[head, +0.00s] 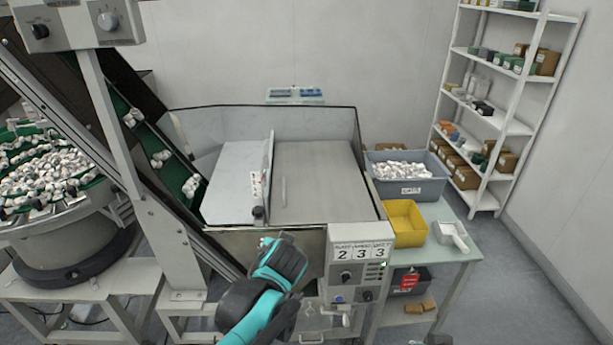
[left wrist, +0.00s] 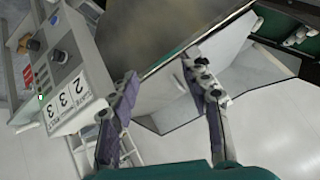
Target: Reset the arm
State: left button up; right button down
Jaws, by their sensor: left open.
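My left gripper (left wrist: 160,68) is open in the left wrist view, its two dark, purplish fingers spread with nothing between them. Behind the fingers are the metal hopper of the machine and its control panel (left wrist: 62,92). In the head view, a teal and black arm of mine (head: 278,262) rises from the bottom centre in front of the hopper's front edge. Its fingers cannot be made out there. My right gripper is not in view.
The hopper tray (head: 318,190) is bare apart from a thin upright divider (head: 265,180). A bowl feeder (head: 60,225) full of white caps and a sloping conveyor stand left. A grey bin (head: 405,188) of white parts and an empty yellow bin (head: 403,222) sit right.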

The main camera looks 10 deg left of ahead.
pick_arm(q)
jog(key=s+a+f+n+g+h, duration=0.1)
jog(key=s+f, duration=0.1)
jog(key=s, duration=0.7)
jog(key=s+a+f+n+g+h, duration=0.1)
jog(key=s+a+f+h, duration=0.1)
jog(key=s, duration=0.8)
jog(key=shift+s+f, duration=0.2)
jog(key=shift+f, duration=0.1)
dwell(5.8)
